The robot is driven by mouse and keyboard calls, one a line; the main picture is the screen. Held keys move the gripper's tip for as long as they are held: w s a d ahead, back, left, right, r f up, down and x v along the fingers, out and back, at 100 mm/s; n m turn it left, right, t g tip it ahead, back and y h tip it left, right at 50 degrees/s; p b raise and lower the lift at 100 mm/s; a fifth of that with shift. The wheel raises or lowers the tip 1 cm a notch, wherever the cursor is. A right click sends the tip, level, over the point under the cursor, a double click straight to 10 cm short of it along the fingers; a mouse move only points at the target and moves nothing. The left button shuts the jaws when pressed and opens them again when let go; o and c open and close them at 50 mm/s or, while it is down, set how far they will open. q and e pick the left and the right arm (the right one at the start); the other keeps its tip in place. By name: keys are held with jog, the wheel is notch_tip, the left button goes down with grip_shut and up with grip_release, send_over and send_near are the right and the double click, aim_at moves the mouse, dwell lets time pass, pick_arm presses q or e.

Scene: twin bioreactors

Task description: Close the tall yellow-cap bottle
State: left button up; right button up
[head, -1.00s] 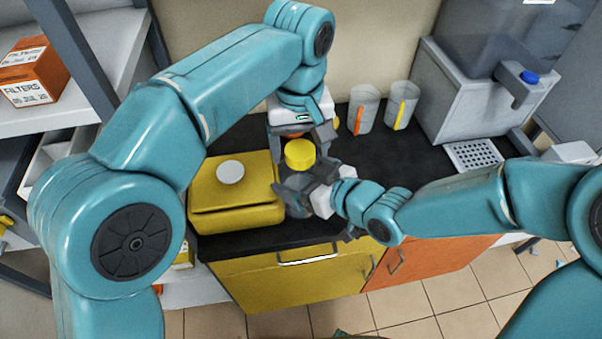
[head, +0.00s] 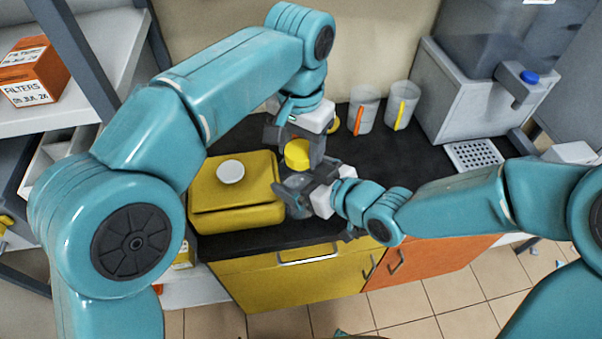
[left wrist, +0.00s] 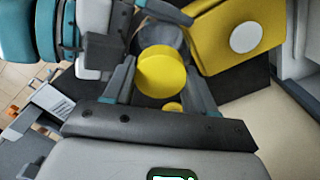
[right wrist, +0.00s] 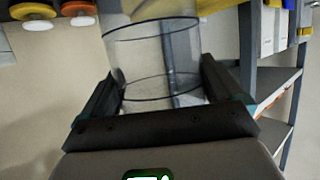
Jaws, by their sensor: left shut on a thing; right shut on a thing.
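The yellow cap (head: 298,154) is between the fingers of my left gripper (head: 292,147), which is shut on it. In the left wrist view the cap (left wrist: 161,70) is between both fingers, with a grey, see-through bottle body (left wrist: 172,36) just under it. My right gripper (head: 294,190) is shut on the clear bottle below the cap. In the right wrist view the clear bottle (right wrist: 152,62) stands between the fingers. The cap is lined up over the bottle. I cannot tell whether it is seated on the rim.
A yellow case (head: 255,212) with a white disc (head: 230,172) is close to the left of the grippers. Two clear cups with orange (head: 363,110) and yellow (head: 401,106) strips stand behind. A grey dispenser (head: 470,95) stands right. The dark counter (head: 425,165) is clear between.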

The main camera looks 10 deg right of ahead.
pick_arm(q)
jog(key=m, duration=0.3)
jog(key=o, duration=1)
jog(key=shift+a, duration=0.1)
jog(key=shift+o, duration=0.9)
jog(key=shift+s+d, duration=0.1)
jog(key=shift+d, duration=0.1)
jog(key=shift+r, duration=0.1)
